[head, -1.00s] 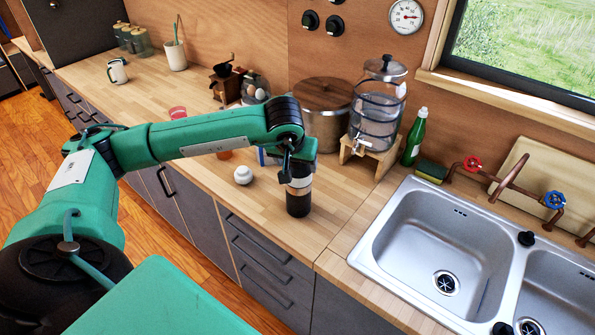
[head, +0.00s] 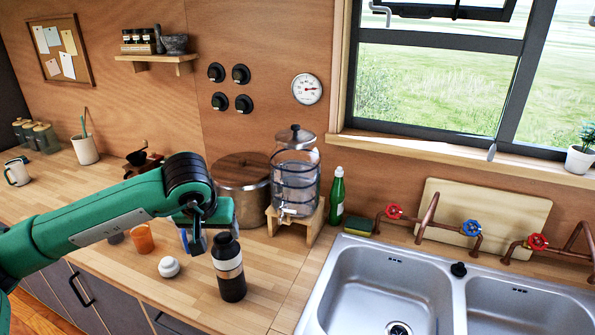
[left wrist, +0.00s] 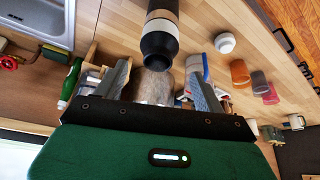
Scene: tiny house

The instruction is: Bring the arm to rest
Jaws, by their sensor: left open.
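My left gripper (head: 200,232) is open and empty. In the head view it is just left of the top of a black bottle with a pale band (head: 228,270). The bottle stands upright on the wooden counter. In the left wrist view both fingers of my left gripper (left wrist: 160,72) are spread apart, and the bottle (left wrist: 160,36) shows beyond them, apart from both. My green left arm (head: 90,232) reaches in from the left over the counter. My right gripper is not in view.
A white lid-like object (head: 169,267) and an orange cup (head: 142,238) are near the bottle. A metal pot (head: 243,205), a glass dispenser (head: 296,180) and a green bottle (head: 337,195) stand behind. The sink (head: 385,285) lies to the right. Counter (head: 270,275) right of the bottle is clear.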

